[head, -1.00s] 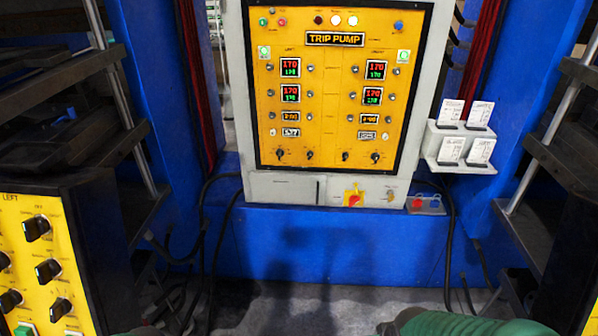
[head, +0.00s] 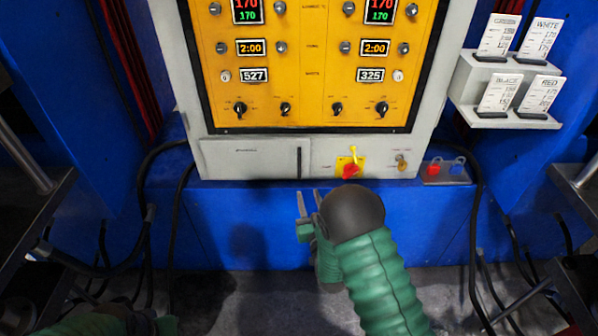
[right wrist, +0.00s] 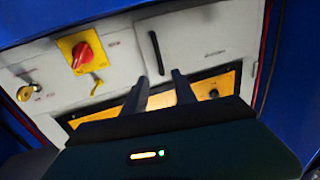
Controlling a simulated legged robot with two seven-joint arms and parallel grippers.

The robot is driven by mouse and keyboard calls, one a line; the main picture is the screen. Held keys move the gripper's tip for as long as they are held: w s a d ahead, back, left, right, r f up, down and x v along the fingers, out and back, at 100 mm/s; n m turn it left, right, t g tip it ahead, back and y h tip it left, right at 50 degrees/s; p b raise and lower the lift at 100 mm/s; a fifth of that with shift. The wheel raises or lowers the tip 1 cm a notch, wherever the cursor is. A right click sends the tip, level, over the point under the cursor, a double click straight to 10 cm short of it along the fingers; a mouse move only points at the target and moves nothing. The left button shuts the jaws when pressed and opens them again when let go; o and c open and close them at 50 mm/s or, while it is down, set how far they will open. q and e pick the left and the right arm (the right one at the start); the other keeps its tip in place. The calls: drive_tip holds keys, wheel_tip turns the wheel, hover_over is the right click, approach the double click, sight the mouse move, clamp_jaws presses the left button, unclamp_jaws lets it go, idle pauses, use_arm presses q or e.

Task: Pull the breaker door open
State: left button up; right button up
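The breaker door (head: 245,158) is a white panel low on the cabinet, below the yellow control face, and looks shut. Its black upright handle (head: 299,162) is at its right end. My right gripper (head: 309,201) is open and empty, below the handle and apart from it. In the right wrist view the picture is turned over: the handle (right wrist: 154,45) lies just beyond the open fingers (right wrist: 160,77), nearly in line with the gap. The door (right wrist: 195,38) is to its right. Only part of my left arm shows at the bottom left; its fingers are not seen.
A red rotary switch on a yellow plate (head: 350,166) and a key switch (head: 402,160) are right of the handle. Padlocks (head: 446,170) and a card rack (head: 500,110) stand farther right. Black cables hang on both sides. The blue front below is clear.

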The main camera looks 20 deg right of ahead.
sight(300, 168)
drive_tip(key=w, duration=0.4)
drive_tip(key=w+d+b, duration=0.1)
drive_tip(key=w, duration=0.4)
drive_tip(key=w+b, duration=0.1)
drive_tip(key=w, duration=0.3)
drive_tip(key=shift+w+d+f, duration=0.2)
drive_tip(key=shift+w, duration=0.3)
drive_tip(key=shift+r, duration=0.1)
clamp_jaws()
